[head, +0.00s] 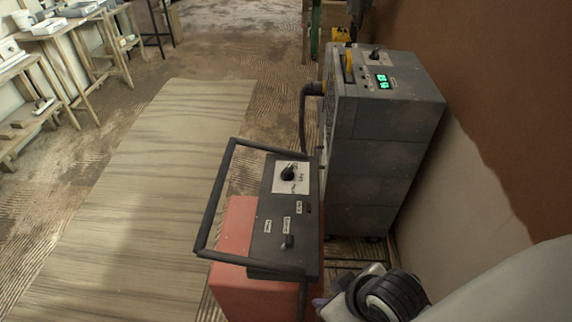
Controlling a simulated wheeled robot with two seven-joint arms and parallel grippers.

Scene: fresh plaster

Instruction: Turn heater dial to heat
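A salmon-red unit (235,232) with a dark sloped control panel (265,225) and a black tube handle (214,205) stands in the middle; it looks like the heater. A black dial (288,173) sits on a white label plate at the panel's far end. The label text is too small to read. A small black knob (289,241) sits nearer on the panel. My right gripper (338,301) is at the lower right, beside the unit's right side and apart from the dial. Its fingertips are not clear. My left gripper is not in view.
A tall grey cabinet (375,145) with a green-lit display (382,81) and its own knob (375,53) stands behind, near the right wall. A dark hose (304,110) hangs at its left side. A pale board (130,200) covers the floor left. Wooden benches (70,50) stand far left.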

